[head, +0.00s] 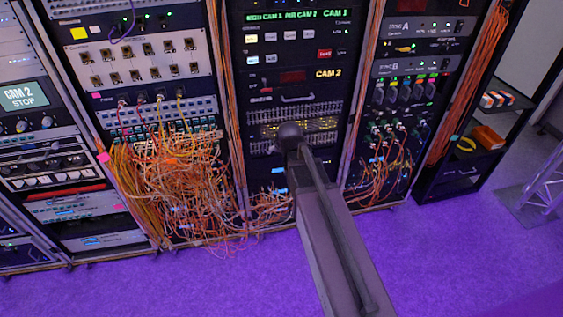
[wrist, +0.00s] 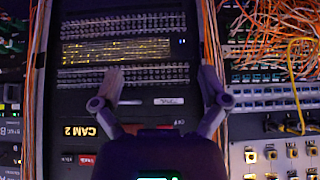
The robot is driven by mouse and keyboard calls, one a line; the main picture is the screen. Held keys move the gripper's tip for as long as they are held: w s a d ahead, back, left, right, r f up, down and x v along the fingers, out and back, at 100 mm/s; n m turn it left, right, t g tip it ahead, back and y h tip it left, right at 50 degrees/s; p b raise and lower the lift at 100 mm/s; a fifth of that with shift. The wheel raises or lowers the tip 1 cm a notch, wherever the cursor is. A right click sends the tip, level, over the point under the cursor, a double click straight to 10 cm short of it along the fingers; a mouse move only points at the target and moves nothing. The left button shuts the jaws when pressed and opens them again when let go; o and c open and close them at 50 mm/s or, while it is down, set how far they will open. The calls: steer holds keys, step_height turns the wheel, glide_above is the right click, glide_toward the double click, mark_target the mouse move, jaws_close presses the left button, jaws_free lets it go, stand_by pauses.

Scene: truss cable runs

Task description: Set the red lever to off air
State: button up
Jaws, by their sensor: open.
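My gripper (wrist: 162,84) is open and empty in the wrist view. Its two fingers are spread wide in front of the CAM 2 rack panel (wrist: 62,112). In the head view, my arm covers the lower part of that rack and the gripper cannot be made out. The same panel in the head view (head: 310,88) has a dark red window (head: 292,77), a red button (head: 324,54) and a pale handle (head: 297,98). The handle also shows between the fingers in the wrist view (wrist: 131,102). No off air marking is readable.
Orange cables (head: 185,180) hang in a thick tangle left of my arm. More cables (head: 385,160) hang from the rack to the right. A black shelf cart (head: 455,168) stands at the far right. The purple floor (head: 180,285) is clear in front.

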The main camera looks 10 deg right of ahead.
steer(key=shift+s+f+g+b, duration=0.4)
steer(key=shift+s+f+b, duration=0.05)
steer(key=shift+s+f, duration=0.6)
steer(key=s+f+g, duration=0.2)
steer(key=s+g, duration=0.4)
steer(key=s, duration=1.1)
steer(key=shift+s+f, duration=0.15)
steer(key=shift+f, duration=0.2)
